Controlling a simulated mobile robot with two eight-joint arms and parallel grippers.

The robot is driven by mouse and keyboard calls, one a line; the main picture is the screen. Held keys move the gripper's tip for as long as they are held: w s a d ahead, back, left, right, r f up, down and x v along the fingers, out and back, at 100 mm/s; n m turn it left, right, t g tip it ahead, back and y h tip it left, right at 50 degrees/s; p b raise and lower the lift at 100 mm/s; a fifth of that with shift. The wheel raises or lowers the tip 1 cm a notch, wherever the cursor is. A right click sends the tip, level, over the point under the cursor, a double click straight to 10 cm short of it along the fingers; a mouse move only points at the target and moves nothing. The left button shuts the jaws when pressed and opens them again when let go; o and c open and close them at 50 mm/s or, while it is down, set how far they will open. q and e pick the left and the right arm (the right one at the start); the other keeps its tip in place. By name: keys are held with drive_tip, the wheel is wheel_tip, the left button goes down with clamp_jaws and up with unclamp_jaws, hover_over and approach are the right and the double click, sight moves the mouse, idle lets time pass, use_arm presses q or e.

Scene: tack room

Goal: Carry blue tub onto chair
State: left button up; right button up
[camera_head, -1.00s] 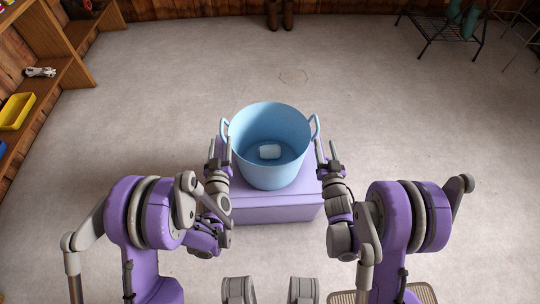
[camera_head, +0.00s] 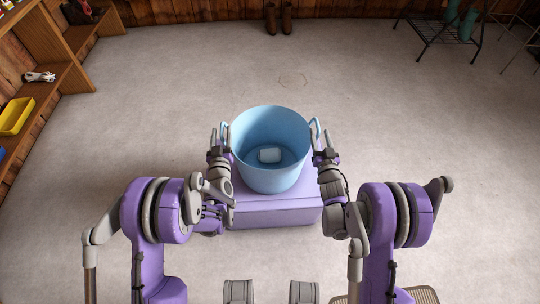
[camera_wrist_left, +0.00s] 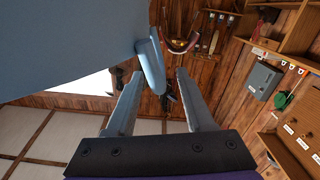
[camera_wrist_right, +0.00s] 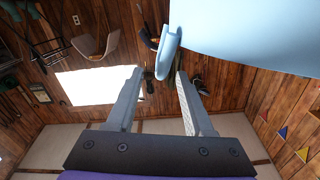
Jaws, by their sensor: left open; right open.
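The blue tub (camera_head: 270,180) is upright in the middle of the head view, with a loop handle on each side and a pale block-like shape inside. My left gripper (camera_head: 219,138) is open at its left handle. In the left wrist view that handle (camera_wrist_left: 150,66) lies between the open fingertips (camera_wrist_left: 157,76). My right gripper (camera_head: 318,138) is open at the right handle. In the right wrist view that handle (camera_wrist_right: 167,50) lies between the open fingertips (camera_wrist_right: 158,74). A tan woven surface (camera_head: 425,293), perhaps a chair seat, is partly cut off at the lower right.
Wooden shelves with a yellow bin (camera_head: 16,115) stand at the left. Brown boots (camera_head: 279,20) stand by the back wall. A dark metal rack (camera_head: 440,35) is at the back right. The grey floor (camera_head: 420,120) between them is mostly clear.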

sight(222, 125)
use_arm(q)
drive_tip(key=shift+w+a, duration=0.15)
drive_tip(key=shift+w, duration=1.7)
use_arm(e)
drive_tip(key=shift+w+a, duration=0.2)
drive_tip(key=shift+w, duration=1.65)
use_arm(q)
drive_tip(key=shift+c, duration=0.2)
use_arm(e)
drive_tip(key=shift+c, duration=0.3)
use_arm(q)
clamp_jaws()
use_arm(e)
clamp_jaws()
use_arm(q)
drive_tip(key=shift+a, duration=0.1)
